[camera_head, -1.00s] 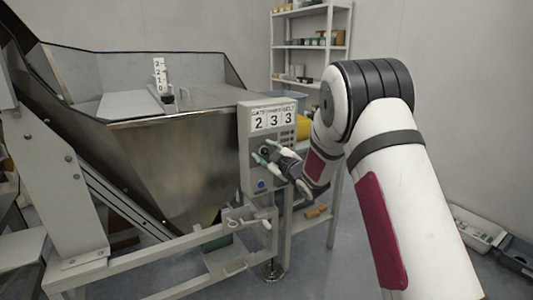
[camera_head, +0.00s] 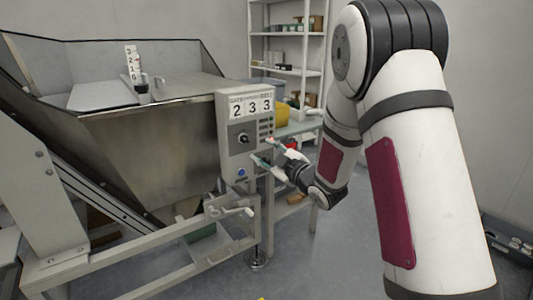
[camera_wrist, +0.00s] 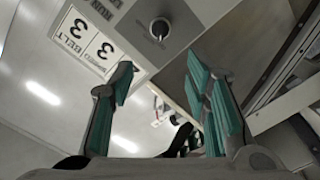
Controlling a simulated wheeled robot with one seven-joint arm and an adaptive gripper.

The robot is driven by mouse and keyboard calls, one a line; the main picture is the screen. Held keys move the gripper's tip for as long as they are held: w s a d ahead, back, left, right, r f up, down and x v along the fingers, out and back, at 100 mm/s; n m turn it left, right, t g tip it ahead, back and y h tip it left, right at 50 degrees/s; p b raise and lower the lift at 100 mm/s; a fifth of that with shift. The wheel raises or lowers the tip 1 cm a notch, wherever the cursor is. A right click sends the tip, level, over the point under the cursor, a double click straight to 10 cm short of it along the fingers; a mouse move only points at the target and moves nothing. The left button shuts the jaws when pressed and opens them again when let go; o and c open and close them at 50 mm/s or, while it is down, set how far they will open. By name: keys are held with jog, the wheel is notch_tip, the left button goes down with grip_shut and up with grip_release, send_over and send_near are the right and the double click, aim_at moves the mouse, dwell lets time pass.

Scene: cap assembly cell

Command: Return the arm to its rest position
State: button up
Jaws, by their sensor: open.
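My gripper (camera_head: 268,154) is in front of the lower right of the grey control box (camera_head: 231,165), by its right edge. In the wrist view my gripper (camera_wrist: 165,85) shows its teal finger pads spread wide, with nothing between them. The box carries number cards reading 2 3 3 and a black rotary knob (camera_head: 243,138). The knob also shows in the wrist view (camera_wrist: 159,28), beyond the fingertips and apart from them. Whether a fingertip touches the box is hard to tell in the head view.
A large metal hopper (camera_head: 150,150) on a frame stands left of the box. A valve handle (camera_head: 232,208) sticks out below the box. Shelves (camera_head: 287,70) and a bench (camera_head: 300,128) with a yellow bin (camera_head: 281,115) stand behind. Floor (camera_head: 340,260) is clear at lower centre.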

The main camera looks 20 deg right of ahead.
jog(key=s+d+r+m+g+h, duration=0.2)
jog(key=s+m+g+h, duration=0.15)
jog(key=s, duration=0.45)
jog(key=s+d+r+m+g+h, duration=0.25)
jog(key=s+m+g, duration=0.2)
jog(key=s, duration=0.35)
jog(key=s+a+f+m+g, duration=0.1)
jog(key=s+a+m+g, duration=0.25)
jog(key=s, duration=1.45)
jog(key=s+a+f+m+g, duration=0.15)
jog(key=s+a+g, duration=0.3)
jog(key=s, duration=1.45)
notch_tip(320, 180, up, 31)
jog(key=d+t+p, duration=0.1)
jog(key=t+p, duration=0.2)
jog(key=p, duration=2.5)
jog(key=shift+w+f, duration=0.15)
jog(key=shift+f, duration=0.05)
